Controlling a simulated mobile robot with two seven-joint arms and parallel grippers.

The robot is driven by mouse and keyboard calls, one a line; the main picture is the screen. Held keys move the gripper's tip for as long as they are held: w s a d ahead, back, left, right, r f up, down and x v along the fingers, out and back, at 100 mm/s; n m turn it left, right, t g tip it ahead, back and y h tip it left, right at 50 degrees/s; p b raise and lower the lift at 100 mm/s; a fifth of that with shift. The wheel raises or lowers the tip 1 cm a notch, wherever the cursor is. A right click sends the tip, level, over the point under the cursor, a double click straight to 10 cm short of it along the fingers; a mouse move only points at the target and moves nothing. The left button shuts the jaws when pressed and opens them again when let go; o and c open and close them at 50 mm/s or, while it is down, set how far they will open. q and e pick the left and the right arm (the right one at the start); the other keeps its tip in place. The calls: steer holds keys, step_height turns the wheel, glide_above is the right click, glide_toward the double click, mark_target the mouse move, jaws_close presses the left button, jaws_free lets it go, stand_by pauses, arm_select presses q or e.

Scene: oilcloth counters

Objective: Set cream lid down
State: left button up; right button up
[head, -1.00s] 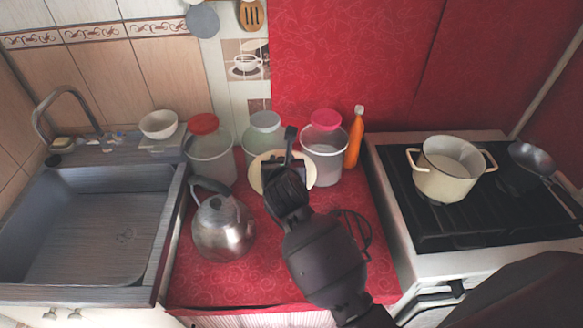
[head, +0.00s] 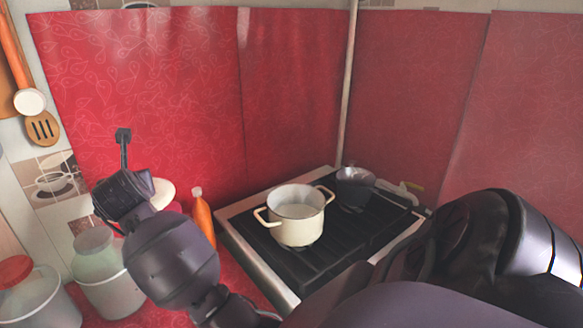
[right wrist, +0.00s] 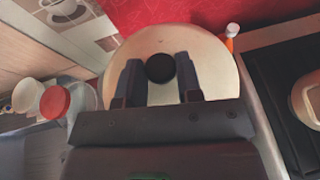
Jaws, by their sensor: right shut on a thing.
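The cream lid (right wrist: 215,72) is a round pale disc with a dark knob (right wrist: 160,68) at its middle. In the right wrist view my right gripper (right wrist: 160,80) has its two fingers on either side of the knob, shut on it. In the head view the lid (head: 163,192) shows only partly, behind my right gripper (head: 122,192), in front of the red wall panel and left of the orange bottle (head: 202,216). The cream pot (head: 297,218) stands uncovered on the stove, to the right of the lid. My left gripper is not in view.
The black stove top (head: 350,235) also bears a dark pan (head: 354,186) behind and right of the pot. Canisters with a red lid (head: 14,271) and a grey-green lid (head: 93,240) stand at the lower left. Red panels (head: 290,80) close off the back.

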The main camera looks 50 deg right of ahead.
steer(key=s+d+r+m+g+h+b, duration=0.2)
steer(key=s+d+r+m+g+h, duration=0.25)
steer(key=d, duration=0.85)
steer(key=s+d+r+m+g+h+b, duration=0.15)
steer(key=d+r+m+g, duration=0.3)
steer(key=d+r, duration=0.55)
steer(key=s+d+f+m+g+h+b, duration=0.1)
steer(key=s+d+f+m+g, duration=0.15)
steer(key=s+d, duration=0.3)
steer(key=s+d+f+m+g+h+b, duration=0.1)
steer(key=s+d+m+g, duration=0.25)
steer(key=d, duration=0.25)
steer(key=s+f+m+g+y, duration=0.1)
steer(key=s+f+m+g, duration=0.1)
steer(key=f, duration=2)
steer(key=shift+s+a+f+b, duration=0.15)
steer(key=shift+s+a+b, duration=0.25)
steer(key=shift+s, duration=0.3)
